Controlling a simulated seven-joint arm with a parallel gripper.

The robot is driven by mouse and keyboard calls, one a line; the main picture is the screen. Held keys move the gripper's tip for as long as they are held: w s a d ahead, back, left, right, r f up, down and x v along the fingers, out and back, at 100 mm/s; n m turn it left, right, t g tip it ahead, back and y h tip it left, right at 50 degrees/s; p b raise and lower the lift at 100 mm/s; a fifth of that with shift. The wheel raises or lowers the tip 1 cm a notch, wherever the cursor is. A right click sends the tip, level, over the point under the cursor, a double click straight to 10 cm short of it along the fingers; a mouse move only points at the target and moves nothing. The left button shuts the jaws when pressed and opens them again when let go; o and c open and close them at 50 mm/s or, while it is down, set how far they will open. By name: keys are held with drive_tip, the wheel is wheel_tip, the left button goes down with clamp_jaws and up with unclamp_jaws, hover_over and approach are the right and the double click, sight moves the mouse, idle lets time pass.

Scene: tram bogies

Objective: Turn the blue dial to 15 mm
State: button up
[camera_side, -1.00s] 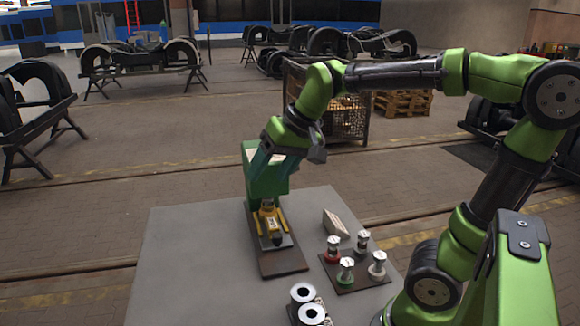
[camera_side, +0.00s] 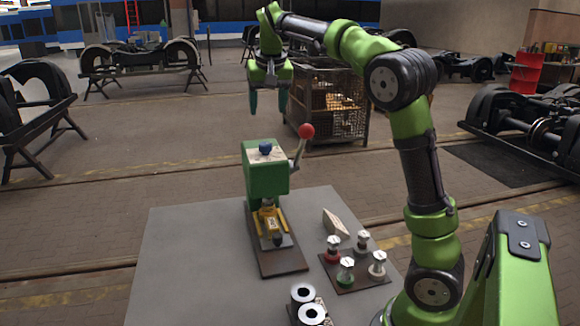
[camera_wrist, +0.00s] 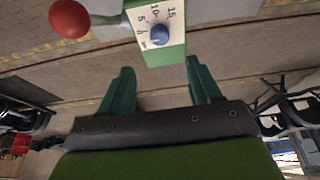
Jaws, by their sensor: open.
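The blue dial (camera_side: 265,148) sits on a white scale plate on top of the green press (camera_side: 265,180). In the wrist view the dial (camera_wrist: 159,34) shows near the top edge, and the scale (camera_wrist: 148,17) reads 5, 10 and 15 around it. I cannot tell clearly which mark the dial points to. My gripper (camera_side: 268,106) is open and empty, pointing down, well above the dial and apart from it. In the wrist view its two teal fingers (camera_wrist: 160,70) are spread wide, below the dial in the picture.
A lever with a red ball (camera_side: 306,131) rises at the press's right side, close to the dial; the ball (camera_wrist: 69,18) also shows in the wrist view. A yellow fixture (camera_side: 268,220) stands at the press's front. Several knobbed pieces stand on a dark plate (camera_side: 345,284).

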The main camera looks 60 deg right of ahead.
sight(265, 144)
drive_tip(key=x, duration=1.3)
drive_tip(key=c, duration=1)
